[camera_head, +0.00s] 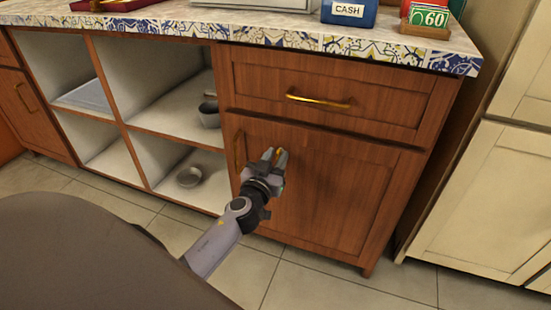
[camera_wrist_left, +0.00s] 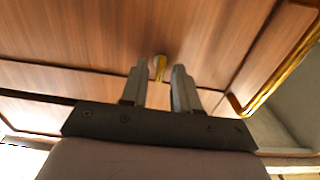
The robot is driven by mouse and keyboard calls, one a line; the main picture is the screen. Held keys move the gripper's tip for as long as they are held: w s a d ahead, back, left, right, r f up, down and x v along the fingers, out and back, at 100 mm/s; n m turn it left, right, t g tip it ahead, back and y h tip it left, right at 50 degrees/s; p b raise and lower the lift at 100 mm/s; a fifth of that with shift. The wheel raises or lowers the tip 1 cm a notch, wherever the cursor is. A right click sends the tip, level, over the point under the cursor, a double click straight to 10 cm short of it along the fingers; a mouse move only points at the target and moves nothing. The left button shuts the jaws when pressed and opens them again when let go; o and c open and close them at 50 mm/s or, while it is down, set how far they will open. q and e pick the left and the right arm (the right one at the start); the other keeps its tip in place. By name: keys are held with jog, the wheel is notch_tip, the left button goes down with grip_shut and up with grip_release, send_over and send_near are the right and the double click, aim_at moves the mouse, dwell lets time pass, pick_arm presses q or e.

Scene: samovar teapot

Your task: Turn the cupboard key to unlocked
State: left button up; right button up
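The brass-coloured key (camera_wrist_left: 159,67) shows in the left wrist view against the wooden cupboard door (camera_wrist_left: 205,45). My left gripper (camera_wrist_left: 159,74) is open, with one finger on each side of the key. A gap shows between the key and each finger. In the head view, my left gripper (camera_head: 275,154) is in front of the upper left part of the cupboard door (camera_head: 335,190). A small yellow bit of the key (camera_head: 277,155) shows between its fingertips. The keyhole and the key's exact angle cannot be made out. My right gripper is in neither view.
A vertical brass door handle (camera_head: 238,150) is just left of my left gripper. A drawer (camera_head: 320,92) with a brass handle (camera_head: 318,101) is above the door. Open shelves with a dark pot (camera_head: 209,115) and a bowl (camera_head: 189,177) are at left.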

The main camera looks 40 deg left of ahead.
pick_arm(q)
grip_shut()
jog(key=shift+m, duration=0.5)
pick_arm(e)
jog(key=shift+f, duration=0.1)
pick_arm(q)
jog(key=m, duration=0.3)
jog(key=shift+d+b, duration=0.1)
jog(key=shift+b, duration=0.25)
jog(key=m, duration=0.3)
jog(key=shift+m, duration=0.3)
jog(key=m, duration=0.5)
jog(key=shift+f, duration=0.1)
jog(key=m, duration=0.5)
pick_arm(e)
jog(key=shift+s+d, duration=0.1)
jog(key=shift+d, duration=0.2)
pick_arm(q)
jog(key=shift+m, duration=0.3)
